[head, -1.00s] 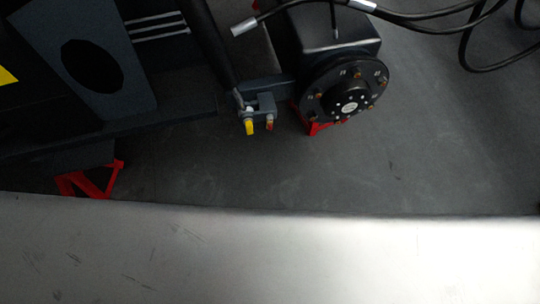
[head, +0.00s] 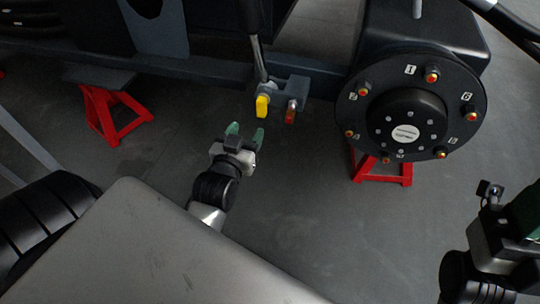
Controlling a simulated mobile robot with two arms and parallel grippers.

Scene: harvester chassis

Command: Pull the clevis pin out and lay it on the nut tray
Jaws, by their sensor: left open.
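A grey clevis bracket (head: 283,86) sits on the chassis at upper centre, with a dark rod running up from it. A yellow tab (head: 262,105) and a rusty red-orange end (head: 291,113) hang from it; I cannot tell which belongs to the clevis pin. My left gripper (head: 246,133) has green fingertips, is open and empty, and is below the yellow tab, apart from it in the picture. My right gripper (head: 506,220) is partly cut off at the right edge; its jaws are unclear. I cannot make out a nut tray.
A black wheel hub (head: 405,105) with several studs is right of the bracket. Red stands (head: 382,172) are below the hub and at left (head: 118,118). A pale metal surface (head: 140,255) fills the lower left. Grey floor (head: 320,220) is clear between the grippers.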

